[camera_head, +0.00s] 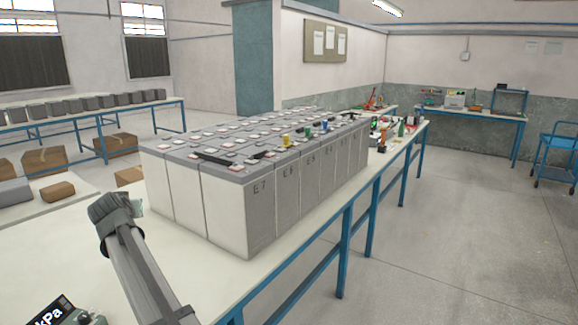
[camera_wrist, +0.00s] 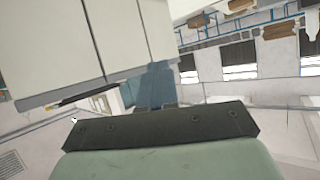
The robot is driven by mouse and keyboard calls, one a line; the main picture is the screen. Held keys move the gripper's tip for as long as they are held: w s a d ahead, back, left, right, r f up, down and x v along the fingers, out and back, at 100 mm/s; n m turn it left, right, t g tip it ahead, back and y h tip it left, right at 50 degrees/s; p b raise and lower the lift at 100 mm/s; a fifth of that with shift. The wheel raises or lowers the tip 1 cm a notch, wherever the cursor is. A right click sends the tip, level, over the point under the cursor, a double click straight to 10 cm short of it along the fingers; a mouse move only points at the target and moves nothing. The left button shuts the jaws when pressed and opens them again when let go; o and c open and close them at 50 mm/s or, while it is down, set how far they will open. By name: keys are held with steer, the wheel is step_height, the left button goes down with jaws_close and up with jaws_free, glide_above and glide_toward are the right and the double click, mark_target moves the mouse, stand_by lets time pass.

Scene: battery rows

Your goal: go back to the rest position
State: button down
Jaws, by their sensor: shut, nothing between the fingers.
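My arm reaches up from the bottom left of the head view, and my gripper (camera_head: 137,207) is at its end, small and partly hidden by the wrist. It is shut and empty, left of the near end of the battery block (camera_head: 222,213) and apart from it. In the wrist view, which is strongly tilted, my gripper (camera_wrist: 169,104) shows at the bottom as a dark bar on a pale green body. The pale battery cases (camera_wrist: 105,40) fill the upper left there.
Grey-topped batteries stand in rows on a blue-legged table (camera_head: 305,236), with coloured caps and dark bars on top. A gauge marked kPa (camera_head: 50,312) is at the bottom left. Cardboard boxes (camera_head: 45,158) lie further left. The floor at right (camera_head: 455,235) is clear.

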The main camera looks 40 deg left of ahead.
steer(key=w+d+f+m+t+h, duration=0.1)
steer(key=w+d+f+m+h, duration=0.25)
steer(key=w+d+f, duration=1.9)
steer(key=w+d+f+m+g+h, duration=0.1)
steer(key=w+d+f+h, duration=0.3)
steer(key=d+f, duration=1)
steer(key=w+d+f+m+g+h, duration=0.15)
steer(key=w+d+f, duration=0.35)
steer(key=d+f, duration=0.95)
steer(key=s+d+f+g+h, duration=0.15)
steer(key=s+d+f, duration=0.3)
steer(key=d, duration=0.55)
steer(key=s+d+f+m+g+h, duration=0.1)
steer(key=s+d+f+g, duration=0.3)
steer(key=d, duration=0.6)
steer(key=s+d+f+h, duration=0.1)
steer(key=s+d+f, duration=0.1)
steer(key=d+f, duration=0.55)
steer(key=s+d+f+m+g, duration=0.1)
steer(key=s+d+g, duration=0.1)
steer(key=s+d, duration=0.4)
steer(key=s+d+f+m+g+y, duration=0.1)
steer(key=s+d+g, duration=0.1)
steer(key=s+d, duration=0.5)
steer(key=s+d+f+m+g+y, duration=0.1)
steer(key=s+d+g, duration=0.2)
steer(key=s, duration=1.3)
steer(key=d, duration=0.3)
steer(key=shift+d+f, duration=0.2)
